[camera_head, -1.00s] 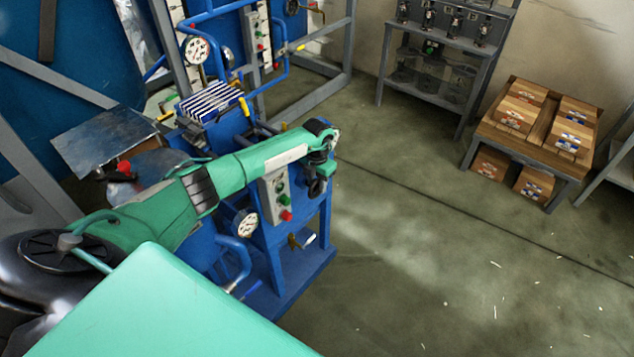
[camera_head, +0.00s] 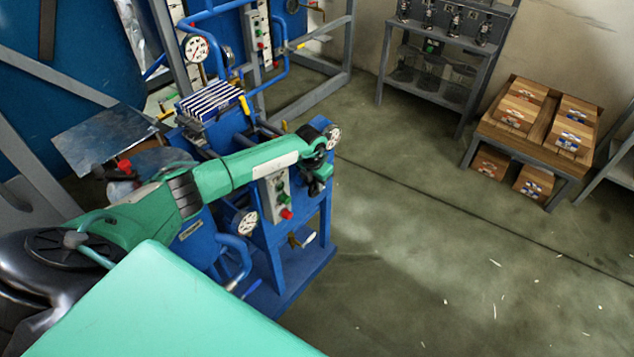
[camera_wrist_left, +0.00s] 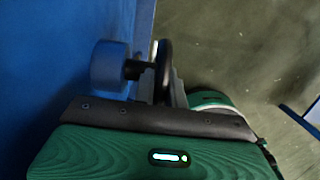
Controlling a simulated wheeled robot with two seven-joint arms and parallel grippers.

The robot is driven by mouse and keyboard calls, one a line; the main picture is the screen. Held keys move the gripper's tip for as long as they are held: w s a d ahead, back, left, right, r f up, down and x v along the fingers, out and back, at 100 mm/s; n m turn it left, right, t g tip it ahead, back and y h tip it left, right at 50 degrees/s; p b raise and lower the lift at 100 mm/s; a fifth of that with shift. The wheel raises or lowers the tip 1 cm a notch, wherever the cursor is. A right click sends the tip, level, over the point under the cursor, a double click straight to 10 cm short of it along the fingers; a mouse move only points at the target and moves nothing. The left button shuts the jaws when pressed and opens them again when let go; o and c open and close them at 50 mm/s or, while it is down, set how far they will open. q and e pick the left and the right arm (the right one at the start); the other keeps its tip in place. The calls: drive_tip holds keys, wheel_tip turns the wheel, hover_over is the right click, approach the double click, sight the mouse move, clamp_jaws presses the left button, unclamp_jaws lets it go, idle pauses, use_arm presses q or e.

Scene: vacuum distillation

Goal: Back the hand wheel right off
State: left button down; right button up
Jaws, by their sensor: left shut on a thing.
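The hand wheel (camera_wrist_left: 163,68) is a dark ring seen nearly edge-on in the left wrist view. A short dark stem joins it to a round blue fitting (camera_wrist_left: 109,68) on the blue machine. My left gripper (camera_head: 319,184) hangs at the right side of the blue machine (camera_head: 285,262) in the head view, beside the control box. It is shut on the hand wheel, with its dark body covering part of the wheel. In the head view the wheel is too dark and covered to make out clearly. My right gripper is out of view.
A grey control box (camera_head: 276,196) with green and red buttons and a pressure gauge (camera_head: 245,222) sit close to my left arm. Open floor (camera_head: 430,250) lies right of the machine. A low table with cardboard boxes (camera_head: 515,113) stands further right.

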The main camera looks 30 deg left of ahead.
use_arm(q)
drive_tip(key=shift+s+t, duration=0.15)
drive_tip(key=shift+t, duration=0.35)
drive_tip(key=c, duration=1.4)
unclamp_jaws()
drive_tip(key=shift+c, duration=0.2)
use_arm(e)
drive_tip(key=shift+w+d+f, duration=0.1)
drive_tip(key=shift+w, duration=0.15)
